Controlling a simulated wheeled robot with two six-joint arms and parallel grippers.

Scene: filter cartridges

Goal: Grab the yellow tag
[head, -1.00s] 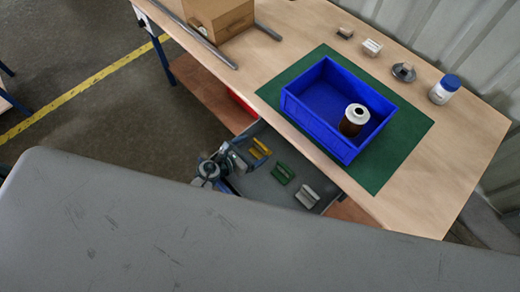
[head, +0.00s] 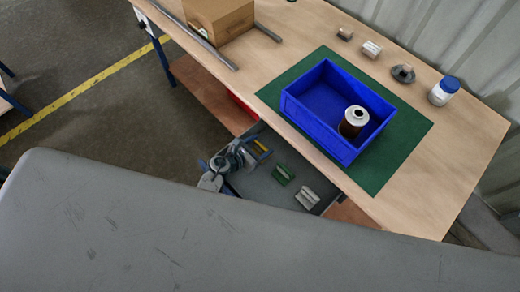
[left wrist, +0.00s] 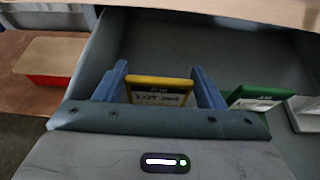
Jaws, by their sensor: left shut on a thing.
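The yellow tag (left wrist: 160,92) stands between the blue fingers of my left gripper (left wrist: 160,88) in the left wrist view, with a white label reading LOT on its face. The gripper is shut on it. In the head view the yellow tag (head: 261,146) is partly hidden by my left gripper (head: 252,153), inside the open grey drawer (head: 257,187). I cannot tell whether the tag still touches the drawer floor. My right gripper is not in view.
A green tag (head: 283,174) and a grey-white tag (head: 306,197) lie in the drawer to the right. The tabletop above holds a blue bin (head: 318,130) with a brown filter cartridge (head: 353,123) on a green mat (head: 400,155). A red container (left wrist: 50,60) stands left of the drawer.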

